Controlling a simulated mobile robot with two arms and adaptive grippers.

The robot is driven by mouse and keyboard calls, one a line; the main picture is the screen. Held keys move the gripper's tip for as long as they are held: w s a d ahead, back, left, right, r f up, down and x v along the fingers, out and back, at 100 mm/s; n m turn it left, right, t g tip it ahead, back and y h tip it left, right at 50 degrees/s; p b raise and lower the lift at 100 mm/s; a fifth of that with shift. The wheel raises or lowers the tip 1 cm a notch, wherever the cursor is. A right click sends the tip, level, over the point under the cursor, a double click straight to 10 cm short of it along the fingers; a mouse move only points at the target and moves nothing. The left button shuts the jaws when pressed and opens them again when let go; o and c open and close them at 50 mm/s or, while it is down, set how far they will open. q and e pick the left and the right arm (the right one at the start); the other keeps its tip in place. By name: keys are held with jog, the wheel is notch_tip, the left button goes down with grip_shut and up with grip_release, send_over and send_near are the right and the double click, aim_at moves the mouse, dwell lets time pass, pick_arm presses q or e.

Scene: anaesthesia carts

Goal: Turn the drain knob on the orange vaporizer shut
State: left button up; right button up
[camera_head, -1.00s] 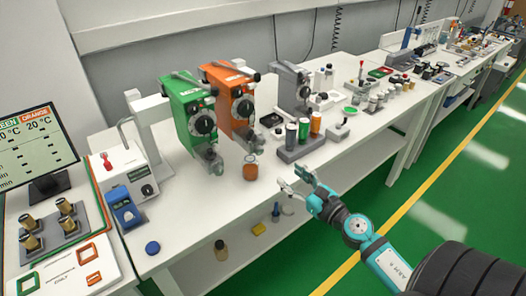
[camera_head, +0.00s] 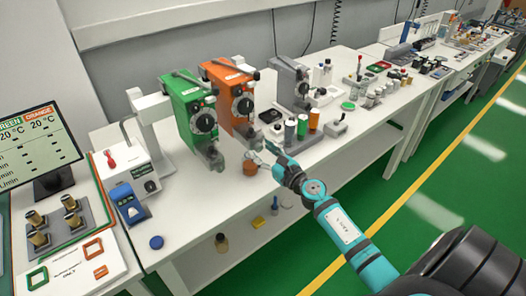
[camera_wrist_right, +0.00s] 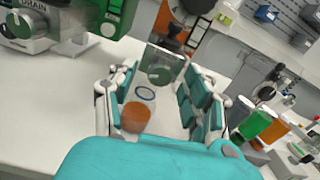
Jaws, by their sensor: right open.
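The orange vaporizer (camera_head: 228,85) stands on the white bench beside the green vaporizer (camera_head: 186,105). Its black dial (camera_head: 243,106) faces the front, with a grey drain block (camera_head: 254,138) low at the front. I cannot make out its drain knob or the knob's position. My right gripper (camera_head: 266,154) is just in front of the drain block, by the amber jar (camera_head: 249,168). In the right wrist view, its fingers (camera_wrist_right: 162,88) are apart, with the amber jar (camera_wrist_right: 136,117) and a clear grey block (camera_wrist_right: 162,64) seen between them. My left gripper is out of view.
Green and orange bottles (camera_head: 314,121) stand right of my gripper in a grey holder. A grey device (camera_head: 288,82) stands behind them. The bench front edge is close below.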

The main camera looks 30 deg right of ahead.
grip_shut()
dwell(0.3)
jog(key=m, duration=0.4)
jog(key=shift+m, duration=0.3)
jog(key=m, duration=0.5)
jog(key=shift+y+p, duration=0.3)
jog(key=shift+y, duration=0.1)
jog(key=m, duration=0.5)
jog(key=shift+m, duration=0.3)
jog(key=m+p, duration=0.1)
jog(key=m, duration=0.4)
